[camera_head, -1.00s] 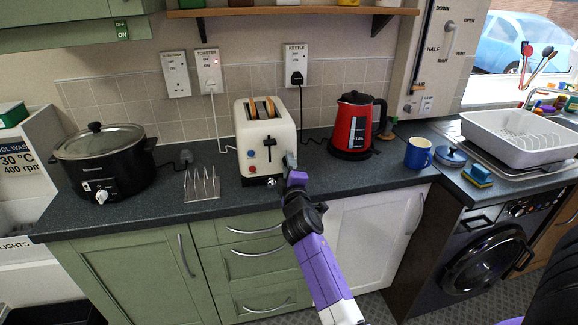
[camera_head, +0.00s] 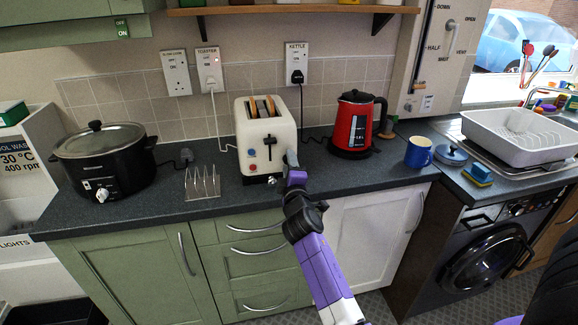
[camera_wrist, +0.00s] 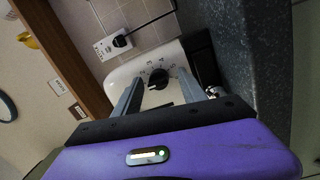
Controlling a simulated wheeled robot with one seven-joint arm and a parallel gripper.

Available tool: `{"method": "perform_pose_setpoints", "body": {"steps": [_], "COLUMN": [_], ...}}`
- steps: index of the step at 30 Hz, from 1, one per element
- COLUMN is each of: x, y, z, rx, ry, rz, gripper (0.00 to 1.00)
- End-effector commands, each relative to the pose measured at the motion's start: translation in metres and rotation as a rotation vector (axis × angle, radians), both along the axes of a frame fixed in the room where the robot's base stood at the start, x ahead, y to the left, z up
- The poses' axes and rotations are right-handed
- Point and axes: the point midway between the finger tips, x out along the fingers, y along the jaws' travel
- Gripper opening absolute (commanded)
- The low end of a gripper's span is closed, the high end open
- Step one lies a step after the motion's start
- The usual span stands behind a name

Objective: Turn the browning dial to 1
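The cream toaster (camera_head: 265,130) stands on the counter with two slices of bread in its slots. It has a dark lever slot, a red button and a blue button on its front. In the wrist view the black browning dial (camera_wrist: 158,79) shows on the toaster's pale face, ringed by small numbers; I cannot tell which one it points to. My gripper (camera_head: 289,161) is at the toaster's right front corner. Its two grey fingers (camera_wrist: 160,84) are apart, with the dial showing between their tips and a gap on each side. In the head view my gripper hides the dial.
A metal toast rack (camera_head: 202,184) stands left of the toaster, and a black slow cooker (camera_head: 105,160) farther left. A red kettle (camera_head: 354,125) stands to the right, then a blue mug (camera_head: 418,152). Wall sockets (camera_head: 209,70) are behind. Counter between toaster and kettle is mostly clear.

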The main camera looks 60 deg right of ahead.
Motion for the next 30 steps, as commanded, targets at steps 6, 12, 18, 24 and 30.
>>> {"method": "perform_pose_setpoints", "body": {"steps": [6, 12, 18, 24, 30], "x": [-0.008, -0.026, -0.040, -0.044, -0.044], "y": [0.012, 0.039, 0.059, 0.065, 0.064], "z": [-0.002, -0.005, -0.005, -0.003, -0.003], "rx": [-0.001, -0.001, 0.000, 0.000, 0.000], "ry": [0.002, 0.001, 0.001, 0.000, 0.000], "rz": [0.001, 0.002, 0.002, 0.001, 0.000], "gripper": [0.49, 0.49, 0.49, 0.49, 0.49]}}
